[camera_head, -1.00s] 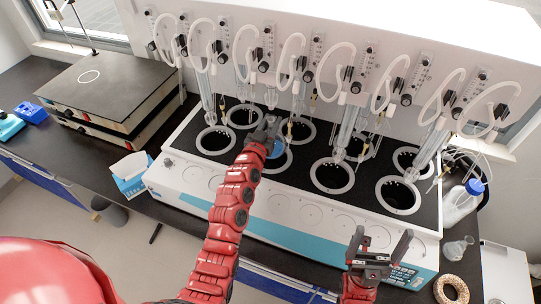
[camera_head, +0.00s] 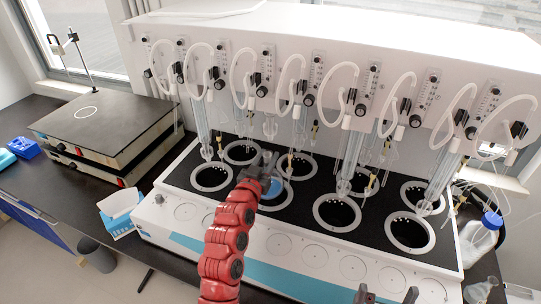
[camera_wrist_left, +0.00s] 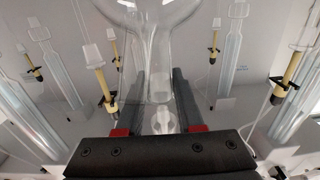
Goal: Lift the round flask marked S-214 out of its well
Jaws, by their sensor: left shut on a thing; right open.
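No S-214 marking is readable. In the head view, a blue round patch (camera_head: 271,190) shows in a ringed well just under the gripper; I cannot tell whether it belongs to the held flask. My right gripper (camera_head: 388,296) is open and empty at the bottom edge, mostly cut off.
The black well block (camera_head: 305,200) has several white-ringed wells, and glass tubes (camera_head: 350,160) hang above it. The white distiller back (camera_head: 330,50) carries hoses and valves. A hot plate (camera_head: 95,115) stands left. A blue-capped bottle (camera_head: 482,235) stands right. A tissue box (camera_head: 122,215) is front left.

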